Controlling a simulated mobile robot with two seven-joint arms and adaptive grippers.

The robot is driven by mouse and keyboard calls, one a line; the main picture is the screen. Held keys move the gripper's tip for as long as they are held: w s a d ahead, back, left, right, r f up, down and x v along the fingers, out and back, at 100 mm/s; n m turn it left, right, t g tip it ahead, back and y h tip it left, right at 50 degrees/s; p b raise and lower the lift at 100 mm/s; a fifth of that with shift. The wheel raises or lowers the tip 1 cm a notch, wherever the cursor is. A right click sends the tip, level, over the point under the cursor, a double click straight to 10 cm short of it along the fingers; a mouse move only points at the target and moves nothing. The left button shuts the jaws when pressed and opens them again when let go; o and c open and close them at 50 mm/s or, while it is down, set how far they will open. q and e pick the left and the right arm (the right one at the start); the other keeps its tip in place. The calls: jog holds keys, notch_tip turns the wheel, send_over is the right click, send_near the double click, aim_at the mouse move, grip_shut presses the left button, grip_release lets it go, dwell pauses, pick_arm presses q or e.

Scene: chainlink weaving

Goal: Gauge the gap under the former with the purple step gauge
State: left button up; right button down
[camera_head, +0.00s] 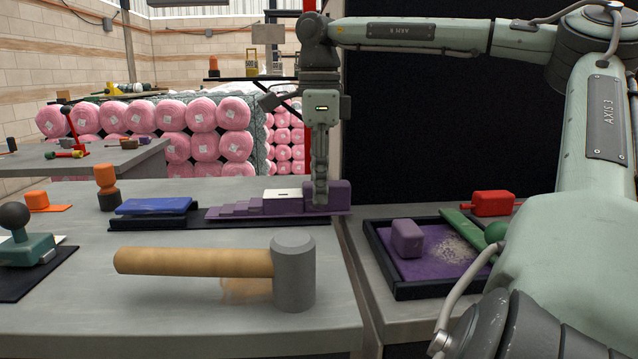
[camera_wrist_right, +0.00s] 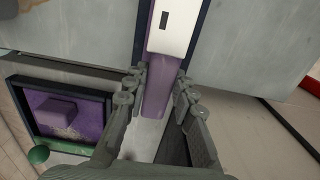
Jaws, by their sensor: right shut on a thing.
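The purple step gauge (camera_head: 243,208) lies lengthwise near the back of the grey bench, with its steps falling to the left and a purple block at its right end. A white label sits on its top. My right gripper (camera_head: 320,197) points down and is shut on the block end. In the right wrist view, its fingers (camera_wrist_right: 158,88) stand on both sides of the purple end (camera_wrist_right: 156,105). The gauge is over or in a long dark tray (camera_head: 215,223); contact is unclear. I cannot tell which thing is the former. My left gripper is not in view.
A large mallet (camera_head: 294,275) lies across the front of the bench. A blue block (camera_head: 154,206) sits on the dark tray's left. An orange-and-black bottle-like piece (camera_head: 106,187) stands behind it. Right, a black-rimmed tray (camera_head: 399,292) holds a purple block (camera_head: 407,238).

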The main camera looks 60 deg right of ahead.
aim_at(293, 192)
jog(key=shift+f, duration=0.3)
jog(key=shift+w+a, duration=0.1)
jog(key=shift+w, duration=0.05)
dwell(0.6)
jog(key=shift+w+a+p, duration=0.4)
jog(key=shift+w+p, duration=0.1)
jog(key=shift+p, duration=0.15)
jog(key=shift+w+a, duration=0.1)
jog(key=shift+w+a, duration=0.15)
jog(key=shift+w, duration=0.05)
jog(key=shift+w+a+p, duration=0.3)
jog(key=shift+w+a, duration=0.05)
jog(key=shift+w, duration=0.05)
jog(key=shift+w, duration=0.1)
jog(key=shift+w+a, duration=0.2)
